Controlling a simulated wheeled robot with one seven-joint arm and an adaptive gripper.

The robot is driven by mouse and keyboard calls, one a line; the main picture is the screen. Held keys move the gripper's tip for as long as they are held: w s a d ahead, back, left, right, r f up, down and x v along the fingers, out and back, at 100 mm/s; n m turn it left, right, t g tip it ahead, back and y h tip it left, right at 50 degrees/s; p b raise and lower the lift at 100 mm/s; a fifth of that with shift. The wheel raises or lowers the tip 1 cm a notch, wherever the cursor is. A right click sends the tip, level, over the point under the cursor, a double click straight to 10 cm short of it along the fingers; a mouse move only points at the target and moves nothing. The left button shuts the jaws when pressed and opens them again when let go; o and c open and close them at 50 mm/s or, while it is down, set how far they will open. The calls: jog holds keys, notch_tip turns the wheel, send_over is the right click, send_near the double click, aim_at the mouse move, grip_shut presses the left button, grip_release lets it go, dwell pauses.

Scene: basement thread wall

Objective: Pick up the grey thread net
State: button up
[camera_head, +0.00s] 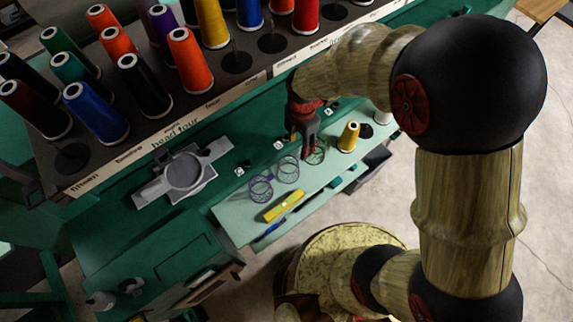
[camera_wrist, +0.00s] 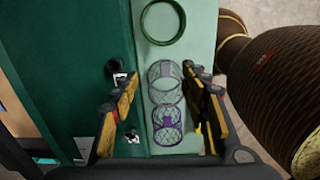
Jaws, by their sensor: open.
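The grey thread net (camera_head: 287,169) is a mesh cylinder on the pale green shelf (camera_head: 235,215), between the purple net (camera_head: 261,188) and the green net (camera_head: 316,152). In the wrist view the grey net (camera_wrist: 165,75) lies between the two open fingers of my gripper (camera_wrist: 160,80), with the purple net (camera_wrist: 167,125) below it and the green net (camera_wrist: 163,22) above. In the head view my gripper (camera_head: 305,148) points down beside the grey net, to its right. It is open and holds nothing. Its exact height above the net is unclear.
A yellow spool (camera_head: 348,137) stands right of the nets, and a yellow level-like tool (camera_head: 284,206) lies in front. A rack (camera_head: 230,85) of coloured thread cones overhangs behind. A grey clamp-like fixture (camera_head: 184,172) sits to the left.

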notch_tip(320, 180, down, 2)
jog(key=shift+f, duration=0.25)
jog(key=f, duration=0.2)
jog(key=d+f, duration=0.1)
jog(key=f, duration=0.1)
jog(key=shift+s, duration=0.3)
jog(key=shift+w+a+f, duration=0.1)
jog(key=shift+f, duration=0.55)
jog(key=shift+c, duration=1.4)
jog(key=c, duration=0.7)
jog(key=shift+c, duration=0.7)
